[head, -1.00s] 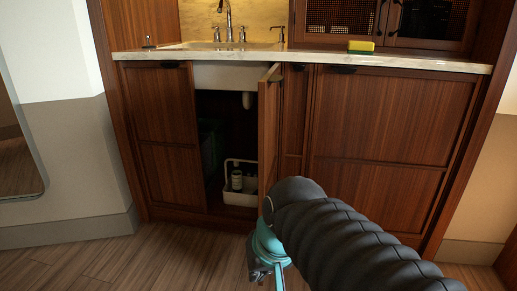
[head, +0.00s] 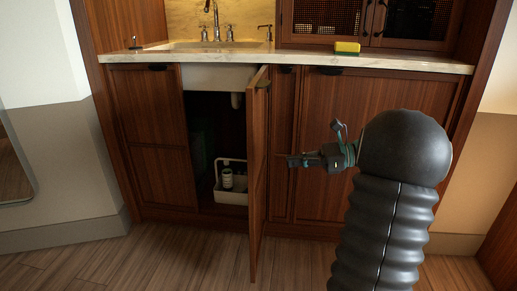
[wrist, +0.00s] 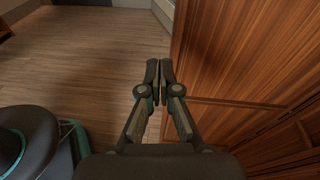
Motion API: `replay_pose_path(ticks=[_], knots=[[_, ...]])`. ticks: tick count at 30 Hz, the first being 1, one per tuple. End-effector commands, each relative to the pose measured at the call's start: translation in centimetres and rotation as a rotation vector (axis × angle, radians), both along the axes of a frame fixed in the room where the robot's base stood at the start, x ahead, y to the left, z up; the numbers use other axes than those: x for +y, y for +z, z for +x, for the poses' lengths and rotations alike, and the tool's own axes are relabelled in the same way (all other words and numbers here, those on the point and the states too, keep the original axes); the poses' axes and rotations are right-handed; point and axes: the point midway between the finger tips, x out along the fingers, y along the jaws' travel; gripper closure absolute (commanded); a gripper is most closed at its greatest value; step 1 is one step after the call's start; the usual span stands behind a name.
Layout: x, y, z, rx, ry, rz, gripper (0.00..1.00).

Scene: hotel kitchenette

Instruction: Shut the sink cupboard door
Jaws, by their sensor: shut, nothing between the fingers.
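The sink cupboard door (head: 257,190) is dark reddish wood and stands wide open, jutting out from the cabinet and seen nearly edge-on in the head view. Its hinge side is at the right of the dark opening. In the wrist view the door (wrist: 235,55) shows as a wood panel on the right, its free edge near the fingers. My gripper (head: 292,161) is to the right of the door, on its outer-face side. Its fingers (wrist: 158,72) are together and empty. I cannot tell whether they touch the door.
A white caddy (head: 231,190) with a bottle stands inside the open cupboard. A closed cabinet front (head: 370,110) lies behind my arm on the right. The counter (head: 300,61) holds a sponge (head: 347,47). The wooden floor (wrist: 85,65) beyond the door's edge is clear.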

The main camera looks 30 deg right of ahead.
Motion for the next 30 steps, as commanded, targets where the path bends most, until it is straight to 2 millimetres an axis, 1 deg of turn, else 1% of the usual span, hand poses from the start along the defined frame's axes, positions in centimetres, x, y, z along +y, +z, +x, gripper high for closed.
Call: replay_pose_path(ticks=[1,4,7,10,14,24,30], knots=[[-2.0,0.0,0.0,0.000,-0.030,0.052,1.00],[-4.6,0.2,0.0,-0.004,-0.067,0.130,1.00],[-5.9,0.3,-0.1,-0.008,-0.084,0.172,1.00],[-5.9,0.3,0.1,-0.010,-0.089,0.186,1.00],[-4.7,0.3,0.9,-0.011,-0.088,0.186,1.00],[0.6,0.3,4.4,-0.011,-0.085,0.184,1.00],[3.4,0.2,6.2,-0.010,-0.087,0.184,1.00]])
